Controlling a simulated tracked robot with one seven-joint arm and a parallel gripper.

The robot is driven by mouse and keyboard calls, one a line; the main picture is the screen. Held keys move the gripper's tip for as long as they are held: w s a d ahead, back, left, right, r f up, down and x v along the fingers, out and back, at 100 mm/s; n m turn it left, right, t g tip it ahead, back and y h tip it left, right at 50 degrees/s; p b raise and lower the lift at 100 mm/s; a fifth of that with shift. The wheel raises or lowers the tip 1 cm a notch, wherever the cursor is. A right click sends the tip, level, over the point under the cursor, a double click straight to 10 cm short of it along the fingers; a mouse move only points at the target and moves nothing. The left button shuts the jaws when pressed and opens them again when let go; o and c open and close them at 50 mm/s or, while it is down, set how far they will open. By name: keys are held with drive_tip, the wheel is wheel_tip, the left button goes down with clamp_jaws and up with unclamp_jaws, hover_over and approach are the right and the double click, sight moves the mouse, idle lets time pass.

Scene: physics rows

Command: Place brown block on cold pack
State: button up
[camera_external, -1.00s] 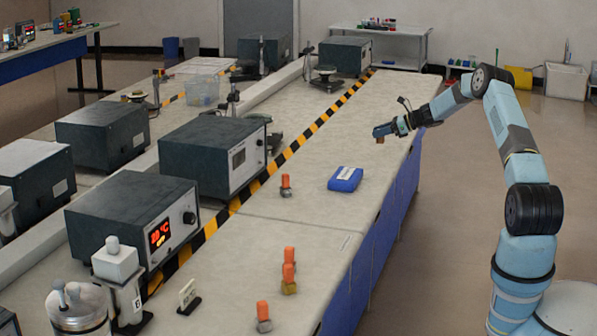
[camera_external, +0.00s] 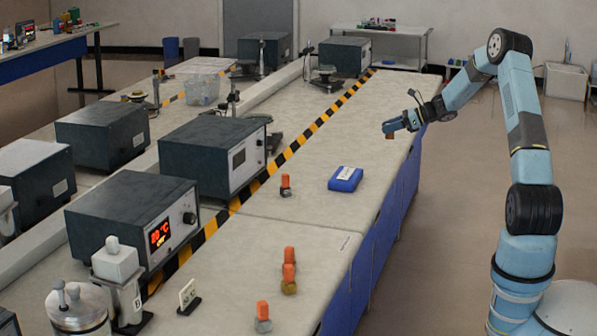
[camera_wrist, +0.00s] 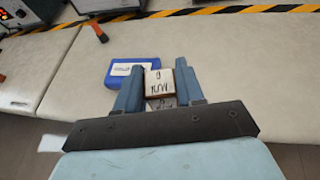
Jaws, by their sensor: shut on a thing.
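The cold pack (camera_external: 345,180) is a blue slab with a white label, lying flat on the bench. In the wrist view the cold pack (camera_wrist: 117,80) shows beyond and to the left of my fingers. My gripper (camera_external: 391,129) is shut on the brown block (camera_external: 389,136), whose brown lower part shows under the fingertips. In the wrist view the block (camera_wrist: 159,81) sits between the two blue fingers, with dark marks on a pale face. It is above the bench, behind and to the right of the cold pack in the external view, and apart from it.
An orange-topped weight (camera_external: 286,186) stands left of the cold pack. More orange-topped pieces (camera_external: 289,275) stand toward the front edge. Dark instrument boxes (camera_external: 213,152) line the left, behind a yellow-black striped strip (camera_external: 303,142).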

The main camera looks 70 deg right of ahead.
drive_tip(key=a+r+n+y, duration=0.2)
drive_tip(key=a+r, duration=0.1)
drive_tip(key=a, duration=1.6)
hover_over(346, 174)
drive_tip(key=shift+g, duration=0.3)
wheel_tip(346, 174, down, 10)
drive_tip(key=shift+s+a+r, duration=0.1)
drive_tip(key=shift+a, duration=0.05)
drive_tip(key=shift+f+y, duration=0.3)
drive_tip(key=shift+f, duration=1.5)
drive_tip(key=shift+f, duration=0.1)
drive_tip(key=o, duration=1)
drive_tip(key=shift+o, duration=0.2)
